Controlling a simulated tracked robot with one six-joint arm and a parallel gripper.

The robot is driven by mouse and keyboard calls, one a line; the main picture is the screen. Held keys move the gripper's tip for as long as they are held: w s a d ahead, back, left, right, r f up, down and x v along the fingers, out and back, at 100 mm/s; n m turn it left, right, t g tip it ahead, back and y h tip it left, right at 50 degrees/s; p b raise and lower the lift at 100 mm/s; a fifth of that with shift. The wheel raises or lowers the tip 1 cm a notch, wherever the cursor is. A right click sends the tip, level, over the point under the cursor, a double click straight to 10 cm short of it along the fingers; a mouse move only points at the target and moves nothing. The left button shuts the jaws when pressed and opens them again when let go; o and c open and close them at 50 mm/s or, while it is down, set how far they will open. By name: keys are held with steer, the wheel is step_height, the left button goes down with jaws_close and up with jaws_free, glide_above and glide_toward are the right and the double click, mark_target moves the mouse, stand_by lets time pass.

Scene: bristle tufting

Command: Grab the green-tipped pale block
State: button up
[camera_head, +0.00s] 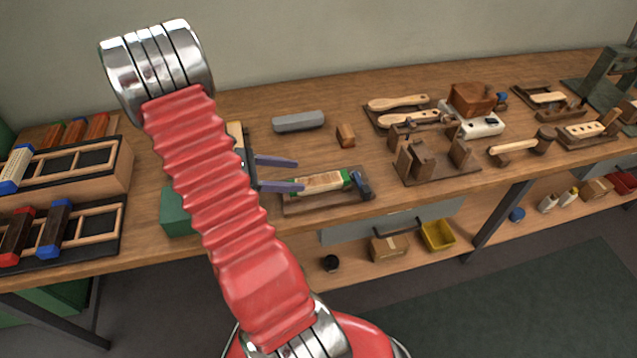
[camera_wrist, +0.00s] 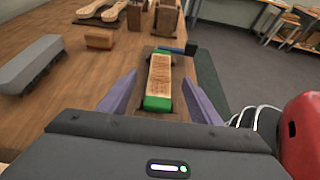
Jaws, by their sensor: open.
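The pale block (camera_head: 322,182) with green tips lies on a small wooden tray (camera_head: 318,203) near the table's front edge. In the wrist view the pale block (camera_wrist: 159,76) lies lengthwise, its near green end toward me and some green at its far end. My gripper (camera_head: 300,174) is open, with two purple-grey fingers pointing right toward the block in the head view. In the wrist view my gripper (camera_wrist: 160,77) has one finger on each side of the block in the picture. Nothing is held. I cannot tell the height of the fingers above the block.
A blue-and-dark clamp-like piece (camera_head: 361,184) stands at the block's far end. A grey bar (camera_head: 298,121) and a small brown block (camera_head: 345,135) lie behind. Brown wooden fixtures (camera_head: 425,160) stand to the right. Bare tabletop lies between the tray and the grey bar.

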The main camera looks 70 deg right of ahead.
mark_target(326, 178)
steer(key=shift+x, duration=2.55)
steer(key=shift+f, duration=0.1)
steer(key=shift+x, duration=2.6)
steer(key=shift+a, duration=0.15)
steer(key=shift+c, duration=0.2)
steer(key=c, duration=1.2)
